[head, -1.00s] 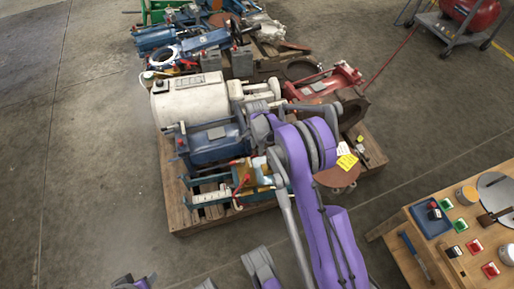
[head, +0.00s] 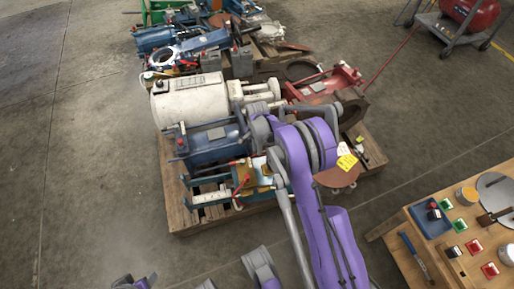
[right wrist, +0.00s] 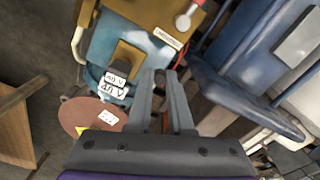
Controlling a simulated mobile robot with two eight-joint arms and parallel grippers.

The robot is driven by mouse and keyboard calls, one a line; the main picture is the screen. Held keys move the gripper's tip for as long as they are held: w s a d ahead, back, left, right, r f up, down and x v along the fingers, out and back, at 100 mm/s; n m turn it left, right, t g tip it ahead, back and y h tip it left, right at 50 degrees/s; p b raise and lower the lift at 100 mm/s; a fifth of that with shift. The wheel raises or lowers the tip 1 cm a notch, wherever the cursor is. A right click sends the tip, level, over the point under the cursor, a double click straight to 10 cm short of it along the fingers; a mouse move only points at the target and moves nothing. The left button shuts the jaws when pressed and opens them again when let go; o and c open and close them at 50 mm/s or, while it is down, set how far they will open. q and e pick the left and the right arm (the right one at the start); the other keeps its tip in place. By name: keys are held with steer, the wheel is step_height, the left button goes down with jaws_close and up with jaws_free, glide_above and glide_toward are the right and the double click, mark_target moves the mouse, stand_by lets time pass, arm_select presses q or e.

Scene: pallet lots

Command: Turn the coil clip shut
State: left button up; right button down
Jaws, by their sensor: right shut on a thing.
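In the right wrist view my right gripper (right wrist: 160,76) has its two grey fingers close together at a teal unit (right wrist: 104,42) with a tan top and a "Laminations" label. They are shut on a small part that I take to be the coil clip; the fingers and unit edge mostly hide it. A dark block with "40 V" cards (right wrist: 115,85) is just left of the fingertips. In the head view the teal unit (head: 243,180) with red handles stands at the pallet's front, and my right arm covers its right side and the gripper's tips. My left gripper is not clearly seen.
A blue machine (head: 212,145) and a white cylinder (head: 188,99) stand behind the unit on the wooden pallet (head: 185,222). A brown disc (head: 338,177) with a yellow tag is to the right. A wooden bench (head: 410,250) is at lower right. The left floor is clear.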

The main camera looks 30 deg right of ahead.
steer(key=s+n, duration=0.1)
steer(key=n, duration=0.3)
steer(key=s+d+n+p, duration=0.1)
steer(key=s+n, duration=0.1)
steer(key=n, duration=0.2)
steer(key=s+n, duration=0.2)
steer(key=n, duration=0.3)
steer(key=shift+d+p, duration=0.35)
steer(key=shift+d, duration=0.05)
steer(key=shift+s+d+n, duration=0.2)
steer(key=shift+d+n, duration=0.2)
steer(key=shift+n, duration=0.65)
steer(key=shift+s+d+n, duration=0.15)
steer(key=shift+d+n, duration=0.2)
steer(key=shift+n, duration=0.7)
steer(key=c, duration=0.8)
jaws_free()
steer(key=shift+r, duration=0.1)
